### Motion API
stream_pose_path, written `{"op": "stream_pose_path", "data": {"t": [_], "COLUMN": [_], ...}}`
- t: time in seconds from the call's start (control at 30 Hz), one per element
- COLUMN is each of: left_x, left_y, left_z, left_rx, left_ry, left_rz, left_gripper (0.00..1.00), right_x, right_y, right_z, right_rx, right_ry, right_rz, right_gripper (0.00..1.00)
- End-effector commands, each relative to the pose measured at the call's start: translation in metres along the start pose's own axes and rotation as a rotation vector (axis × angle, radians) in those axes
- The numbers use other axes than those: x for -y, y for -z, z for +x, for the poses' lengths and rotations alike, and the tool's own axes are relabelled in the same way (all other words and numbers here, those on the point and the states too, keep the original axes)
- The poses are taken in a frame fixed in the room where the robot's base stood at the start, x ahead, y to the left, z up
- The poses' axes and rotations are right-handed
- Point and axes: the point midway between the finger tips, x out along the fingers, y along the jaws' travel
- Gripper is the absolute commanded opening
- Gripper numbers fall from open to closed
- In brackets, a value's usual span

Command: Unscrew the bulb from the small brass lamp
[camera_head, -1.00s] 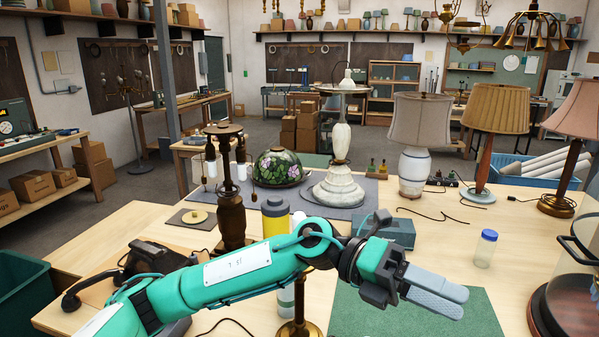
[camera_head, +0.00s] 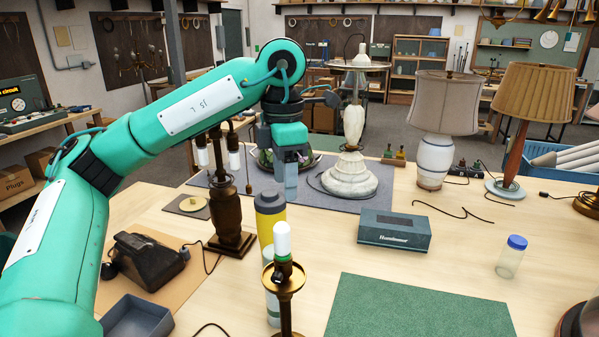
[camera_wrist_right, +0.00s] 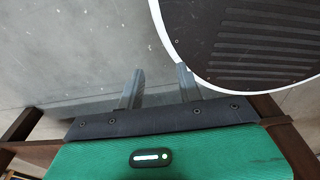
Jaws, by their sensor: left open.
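The small brass lamp (camera_head: 285,300) stands at the front middle of the table in the head view. Its white bulb (camera_head: 282,240) sits upright in the dark socket on top. My left gripper (camera_head: 291,188) points down, behind and above the bulb in the picture, apart from it. It is open and nothing shows in it; its fingers overlap in this view. My right gripper (camera_wrist_right: 157,82) shows in the right wrist view with its two grey fingers apart and nothing between them.
A yellow bottle (camera_head: 269,215) stands close behind the brass lamp. A dark bronze lamp (camera_head: 228,190) is left of it. A blue-grey box (camera_head: 394,231) and a green mat (camera_head: 415,308) lie to the right. A grey tray (camera_head: 135,318) is at the front left.

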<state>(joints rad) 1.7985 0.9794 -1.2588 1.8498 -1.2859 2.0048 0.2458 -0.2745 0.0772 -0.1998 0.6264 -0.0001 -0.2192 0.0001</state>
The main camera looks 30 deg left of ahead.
Motion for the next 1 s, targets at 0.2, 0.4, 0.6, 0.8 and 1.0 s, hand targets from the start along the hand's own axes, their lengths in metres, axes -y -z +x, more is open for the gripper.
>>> {"op": "stream_pose_path", "data": {"t": [0.2,0.4,0.6,0.8,1.0], "left_x": [-0.001,-0.001,-0.001,-0.001,-0.001], "left_y": [0.002,0.002,0.002,0.002,0.003], "left_z": [0.011,0.033,0.054,0.075,0.102], "left_rx": [-0.007,-0.007,-0.006,-0.006,-0.007], "left_ry": [-0.003,-0.001,-0.001,-0.001,-0.001], "left_rz": [-0.003,-0.003,-0.002,-0.001,-0.003], "left_gripper": [0.54,0.54,0.54,0.54,0.54], "right_x": [0.002,0.005,0.001,-0.002,0.000], "right_y": [-0.018,-0.054,-0.036,-0.012,-0.022], "right_z": [0.000,-0.001,0.003,0.005,-0.002], "right_rx": [0.021,0.067,0.044,0.011,0.025], "right_ry": [0.002,0.006,0.001,-0.002,0.001], "right_rz": [-0.001,-0.002,-0.003,-0.003,-0.002], "right_gripper": [0.36,0.36,0.36,0.36,0.36]}}
